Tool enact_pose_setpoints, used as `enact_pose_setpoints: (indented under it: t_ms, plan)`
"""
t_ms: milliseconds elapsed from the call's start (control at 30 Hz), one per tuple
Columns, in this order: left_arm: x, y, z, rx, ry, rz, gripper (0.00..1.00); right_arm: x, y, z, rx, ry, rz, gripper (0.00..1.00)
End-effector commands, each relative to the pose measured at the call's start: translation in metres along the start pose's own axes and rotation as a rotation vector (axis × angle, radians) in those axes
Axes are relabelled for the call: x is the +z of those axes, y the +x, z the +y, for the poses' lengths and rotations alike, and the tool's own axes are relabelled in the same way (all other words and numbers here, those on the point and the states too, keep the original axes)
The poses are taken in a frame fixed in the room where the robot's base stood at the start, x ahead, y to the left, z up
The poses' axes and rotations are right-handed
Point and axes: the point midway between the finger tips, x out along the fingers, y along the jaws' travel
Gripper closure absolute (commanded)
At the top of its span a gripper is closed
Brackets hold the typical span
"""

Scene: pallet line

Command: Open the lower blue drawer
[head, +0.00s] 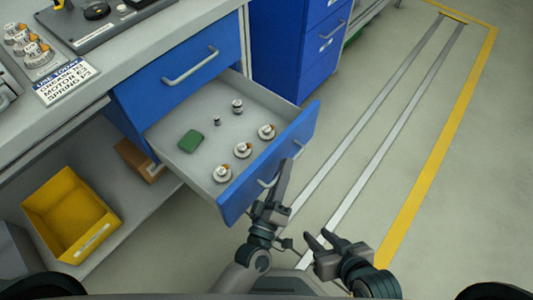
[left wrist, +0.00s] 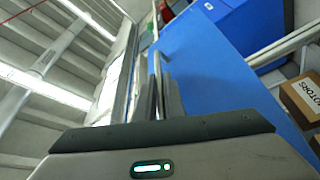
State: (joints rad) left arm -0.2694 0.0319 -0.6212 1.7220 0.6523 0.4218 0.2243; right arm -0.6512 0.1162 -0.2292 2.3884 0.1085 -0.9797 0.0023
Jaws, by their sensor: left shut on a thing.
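The lower blue drawer (head: 295,138) stands pulled well out from the workbench, its grey inside visible. Its bar handle (head: 268,182) is on the front face, partly hidden by my left gripper (head: 281,183). In the left wrist view the blue drawer front (left wrist: 215,70) fills the middle and right, and my left gripper (left wrist: 160,95) is shut on the handle (left wrist: 157,75). My right gripper (head: 320,239) is open and empty over the floor, right of and below the left one.
The upper blue drawer (head: 165,87) is shut. The open drawer holds a green block (head: 191,141), several round white parts and small metal pieces. A yellow bin (head: 70,213) and a cardboard box (head: 139,160) sit on the lower shelf. A blue cabinet (head: 290,45) stands behind. Floor at right is clear.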

Motion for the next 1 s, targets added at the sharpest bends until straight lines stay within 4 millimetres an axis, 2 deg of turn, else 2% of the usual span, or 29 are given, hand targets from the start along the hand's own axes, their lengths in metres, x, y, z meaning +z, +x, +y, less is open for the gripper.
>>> enact_pose_setpoints:
  t_ms: [200,600,633,667,1000]
  plan:
    - [0.017,-0.008,0.011,-0.002,0.001,-0.002,1.0,0.001,-0.001,0.003,0.008,-0.003,-0.015,0.69]
    - [0.02,-0.009,0.013,-0.002,0.001,-0.002,1.0,0.002,-0.001,0.004,0.01,-0.004,-0.018,0.69]
    - [0.02,-0.009,0.013,-0.002,0.001,-0.002,0.88,0.002,-0.001,0.004,0.01,-0.004,-0.017,0.69]
    - [0.02,-0.009,0.013,-0.002,0.001,-0.002,0.83,0.002,-0.001,0.004,0.01,-0.004,-0.017,0.69]
    - [0.019,-0.009,0.013,-0.001,0.001,0.0,0.83,0.002,-0.001,0.004,0.01,-0.004,-0.017,0.69]
